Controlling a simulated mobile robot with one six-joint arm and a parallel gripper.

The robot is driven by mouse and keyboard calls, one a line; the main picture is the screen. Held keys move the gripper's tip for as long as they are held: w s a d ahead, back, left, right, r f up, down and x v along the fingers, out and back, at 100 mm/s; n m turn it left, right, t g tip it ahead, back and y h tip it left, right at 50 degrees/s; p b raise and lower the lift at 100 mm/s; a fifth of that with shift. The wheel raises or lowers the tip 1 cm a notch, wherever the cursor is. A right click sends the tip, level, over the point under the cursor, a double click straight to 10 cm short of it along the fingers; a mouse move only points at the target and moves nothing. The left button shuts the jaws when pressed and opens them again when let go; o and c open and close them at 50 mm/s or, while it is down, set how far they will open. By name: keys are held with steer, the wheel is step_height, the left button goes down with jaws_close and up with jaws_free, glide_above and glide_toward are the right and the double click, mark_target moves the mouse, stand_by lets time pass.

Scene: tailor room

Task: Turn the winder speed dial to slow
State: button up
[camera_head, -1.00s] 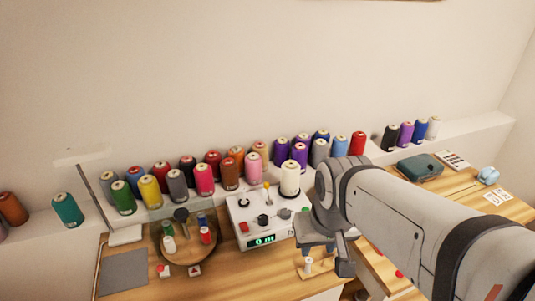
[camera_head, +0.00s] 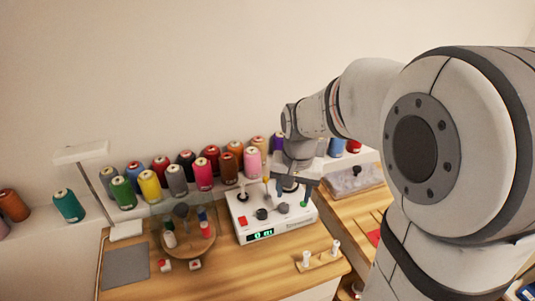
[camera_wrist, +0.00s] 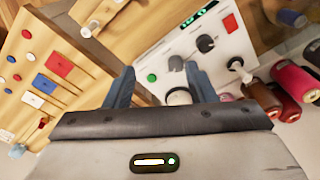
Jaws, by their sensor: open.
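The winder is a white box (camera_head: 250,205) with a lit green display (camera_head: 260,235) on its front. Its top carries a red button (camera_head: 242,220), a black dial (camera_head: 262,213), a grey dial (camera_head: 283,208) and a green button (camera_head: 304,204). The wrist view shows the black dial (camera_wrist: 205,43), grey dial (camera_wrist: 176,63) and green button (camera_wrist: 152,77). I cannot read which dial is for speed, or its setting. My gripper (camera_head: 293,197) is open above the winder's right part, fingers pointing down. In the wrist view the fingers (camera_wrist: 159,69) stand near the grey dial, apart from it.
A row of thread cones (camera_head: 203,174) stands behind the winder. A round tray (camera_head: 188,250) with small spools is to its left. A wooden stand with white pegs (camera_head: 319,261) is at front right. A post rises from the winder near the dials.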

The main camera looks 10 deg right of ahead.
mark_target(284, 205)
steer(key=w+f+m, duration=0.1)
steer(key=w, duration=0.1)
steer(key=w+f+m, duration=0.1)
steer(key=w+f, duration=0.1)
steer(key=w, duration=0.1)
steer(key=w+f+g+p, duration=0.1)
steer(key=w, duration=0.1)
steer(key=shift+w+f+m, duration=0.4)
step_height(284, 205, down, 8)
steer(key=shift+w+r, duration=0.1)
